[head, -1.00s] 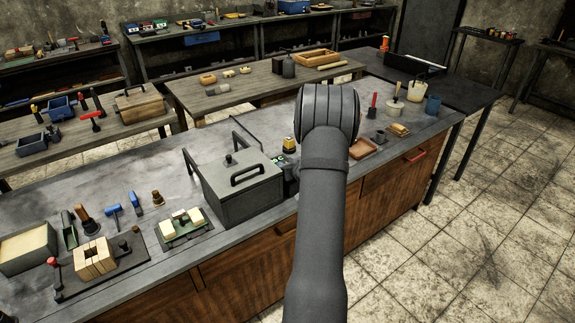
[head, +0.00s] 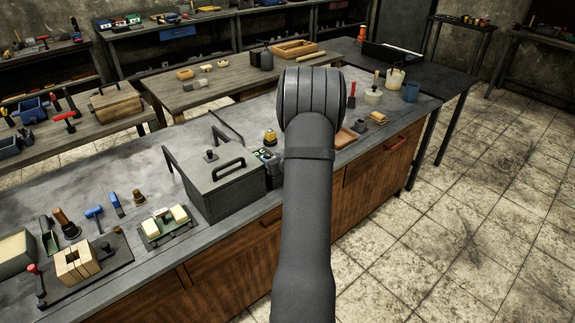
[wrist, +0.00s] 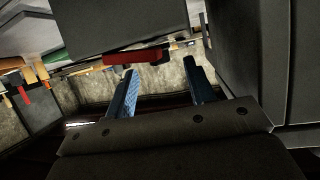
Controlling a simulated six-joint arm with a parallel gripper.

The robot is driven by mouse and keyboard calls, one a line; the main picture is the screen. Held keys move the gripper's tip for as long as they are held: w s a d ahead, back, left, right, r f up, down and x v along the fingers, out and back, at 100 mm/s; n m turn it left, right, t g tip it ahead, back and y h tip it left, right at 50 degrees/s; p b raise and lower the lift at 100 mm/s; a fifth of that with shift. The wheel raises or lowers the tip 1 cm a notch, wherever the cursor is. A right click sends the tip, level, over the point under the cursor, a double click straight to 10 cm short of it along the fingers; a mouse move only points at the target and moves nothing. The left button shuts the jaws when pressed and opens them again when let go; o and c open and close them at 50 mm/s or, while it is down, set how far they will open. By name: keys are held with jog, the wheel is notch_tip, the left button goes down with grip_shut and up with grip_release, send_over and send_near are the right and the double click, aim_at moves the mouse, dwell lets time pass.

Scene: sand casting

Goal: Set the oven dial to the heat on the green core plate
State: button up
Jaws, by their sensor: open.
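The oven is most likely the dark grey box (head: 224,186) with a handled lid, standing on the grey bench. A small control unit (head: 266,156) with green marks sits at its right side, partly behind my arm; I cannot make out a dial or its setting. The green core plate (head: 170,232) lies left of the box with cream blocks on it; no heat marking is readable. My gripper is hidden behind my arm in the head view. In the wrist view my gripper (wrist: 160,78) is open and empty, its blue fingers apart. A red bar (wrist: 138,57) shows just beyond the fingertips, against a dark block.
A wooden core box (head: 77,264) and several tools lie at the bench's left. A blue cup (head: 411,91) and pots stand at the right. In the wrist view a large dark wall (wrist: 245,60) rises close to the right finger.

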jog(key=v, duration=1.4)
jog(key=w+m+h, duration=0.4)
jog(key=w+h, duration=0.1)
jog(key=w, duration=0.5)
notch_tip(320, 180, up, 7)
jog(key=m+g+h, duration=0.4)
jog(key=m+h, duration=0.2)
jog(key=m, duration=0.5)
send_over(267, 155)
jog(key=w+d, duration=0.1)
jog(key=d, duration=0.1)
jog(key=s+a+r+m+g, duration=0.3)
jog(key=s+a+g, duration=0.15)
jog(key=a, duration=0.35)
jog(key=shift+h, duration=0.4)
jog(key=x, duration=1.6)
jog(key=shift+d+f, duration=0.25)
jog(key=shift+d, duration=0.05)
